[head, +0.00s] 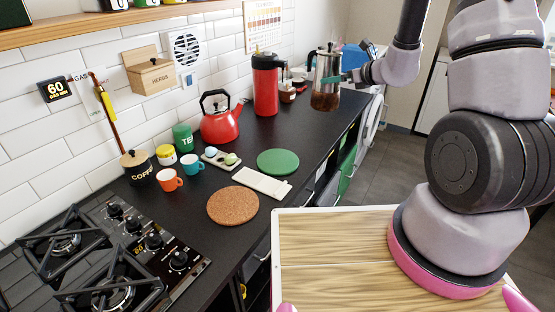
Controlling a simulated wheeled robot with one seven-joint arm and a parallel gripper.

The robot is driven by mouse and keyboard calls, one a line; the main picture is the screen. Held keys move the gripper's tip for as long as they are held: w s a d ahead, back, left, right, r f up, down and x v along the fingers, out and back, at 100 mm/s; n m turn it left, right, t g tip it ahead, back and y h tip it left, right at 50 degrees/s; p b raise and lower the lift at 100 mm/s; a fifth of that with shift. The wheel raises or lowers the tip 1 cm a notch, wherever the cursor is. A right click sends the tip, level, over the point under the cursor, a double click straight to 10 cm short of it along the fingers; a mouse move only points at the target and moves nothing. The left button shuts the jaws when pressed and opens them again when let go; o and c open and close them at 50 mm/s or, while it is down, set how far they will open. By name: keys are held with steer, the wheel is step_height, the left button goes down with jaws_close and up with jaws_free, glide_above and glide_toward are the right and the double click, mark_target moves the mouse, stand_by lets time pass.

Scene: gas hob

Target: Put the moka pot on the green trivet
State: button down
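The moka pot (326,70), shiny metal with a dark knob on top, a black handle on its left and a brownish lower part, is upright at the upper middle of the head view. My gripper (336,79) reaches it from the right, with teal fingertips at its side, and appears shut on it. The pot seems held above the far end of the counter. The green trivet (278,162) is a flat, bare disc on the black counter, lower and to the left of the pot. My arm hides part of the scene on the right.
A round cork mat (233,205) and a white board (262,184) lie near the trivet. A red kettle (220,118) and a tall red canister (266,84) stand behind it. Cups (169,180) and the gas hob (110,258) are to the left. Counter right of the trivet is clear.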

steer(key=s+a+f+n+g+y, duration=0.2)
steer(key=a+f+n+g+y, duration=0.15)
steer(key=a, duration=0.35)
steer(key=s+a+f+n+g+y, duration=0.2)
steer(key=s+a+f+n+g, duration=0.15)
steer(key=a, duration=0.45)
step_height(320, 180, down, 11)
steer(key=shift+w+n, duration=0.35)
steer(key=shift+n, duration=0.05)
steer(key=shift+a, duration=0.1)
